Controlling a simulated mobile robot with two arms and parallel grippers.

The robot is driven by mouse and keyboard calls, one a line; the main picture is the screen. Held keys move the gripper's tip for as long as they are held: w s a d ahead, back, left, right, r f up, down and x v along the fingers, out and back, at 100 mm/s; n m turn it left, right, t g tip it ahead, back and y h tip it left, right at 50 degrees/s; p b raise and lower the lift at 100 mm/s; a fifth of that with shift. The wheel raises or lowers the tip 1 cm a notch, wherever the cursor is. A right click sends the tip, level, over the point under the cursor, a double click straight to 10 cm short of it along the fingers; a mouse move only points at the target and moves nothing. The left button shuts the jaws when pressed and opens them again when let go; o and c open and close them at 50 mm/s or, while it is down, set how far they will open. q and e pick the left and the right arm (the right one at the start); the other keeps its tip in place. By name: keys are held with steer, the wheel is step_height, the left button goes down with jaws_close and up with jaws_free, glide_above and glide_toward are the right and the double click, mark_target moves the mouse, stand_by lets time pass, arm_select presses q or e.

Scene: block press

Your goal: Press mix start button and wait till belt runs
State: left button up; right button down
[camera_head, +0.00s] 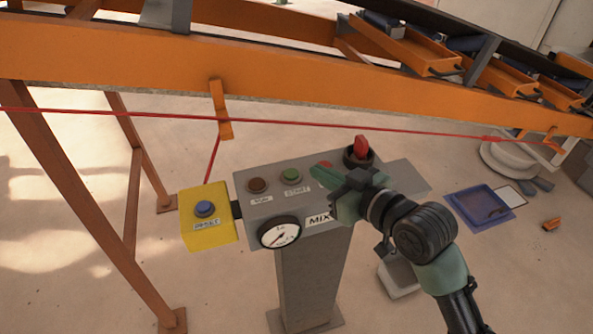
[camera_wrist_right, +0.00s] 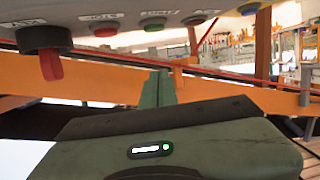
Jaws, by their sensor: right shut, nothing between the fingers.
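A grey control box (camera_head: 250,205) marked MIX stands on a grey post. On its top are a green button (camera_head: 291,175) with a label that seems to read START, a dark brown button (camera_head: 257,185) and a red button (camera_head: 325,164). The green button (camera_wrist_right: 152,23) also shows at the top of the right wrist view. My right gripper (camera_head: 317,173) is shut and empty over the box, its green fingertips just right of the green button, beside the red one. In the wrist view its fingers (camera_wrist_right: 157,88) appear apart from the buttons. My left gripper is not in view.
A red rotary knob (camera_head: 361,147) rises close to my right gripper. A yellow box (camera_head: 222,233) with a blue button (camera_head: 205,209) is attached at left. A round gauge (camera_head: 280,233) faces front. A red cord (camera_head: 290,123) and orange conveyor frame (camera_head: 120,60) run behind. A blue tray (camera_head: 482,222) lies at right.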

steer(key=p, duration=0.2)
glide_above(296, 183)
steer(key=shift+s+d+f, duration=0.1)
steer(key=shift+s+f, duration=0.1)
steer(key=shift+f, duration=0.25)
steer(key=shift+s+d+f, duration=0.1)
steer(key=shift+s+f, duration=0.1)
steer(key=shift+f, duration=0.25)
steer(key=f, duration=0.2)
steer(key=f+p, duration=0.1)
steer(key=shift+w+a+f, duration=0.2)
steer(key=shift+w+a, duration=0.05)
steer(key=shift+w, duration=0.1)
steer(key=shift+d+f, duration=0.1)
steer(key=shift+f, duration=0.5)
